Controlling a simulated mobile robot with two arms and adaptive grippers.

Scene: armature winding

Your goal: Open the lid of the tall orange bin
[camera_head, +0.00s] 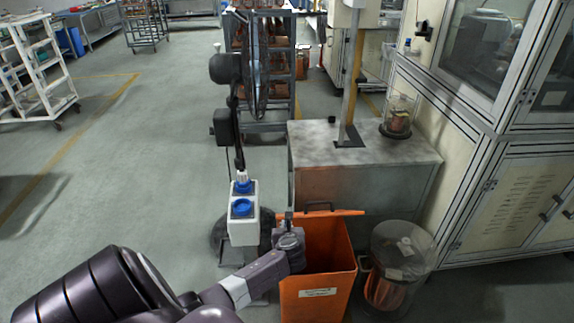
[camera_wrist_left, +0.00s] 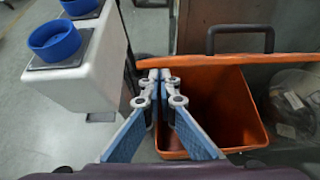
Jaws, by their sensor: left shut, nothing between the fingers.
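The tall orange bin (camera_head: 318,297) stands in front of the grey metal cabinet, and its interior shows from above. Its orange lid (camera_head: 340,212) is raised at the back, seen nearly edge-on, with a dark handle (camera_head: 318,206) on it. In the left wrist view the lid (camera_wrist_left: 225,60) runs as a thin strip behind the open bin (camera_wrist_left: 240,115), its handle (camera_wrist_left: 240,32) above. My left gripper (camera_head: 289,216) is shut and empty at the bin's left side, its fingertips (camera_wrist_left: 160,76) close to the lid's left part; contact cannot be told. My right gripper is not in view.
A transparent bin (camera_head: 408,244) with copper-coloured contents stands right of the orange bin. A white box with blue round tops (camera_head: 242,222) and a fan stand are to the left. The grey cabinet (camera_head: 395,150) is behind. Open floor lies further left.

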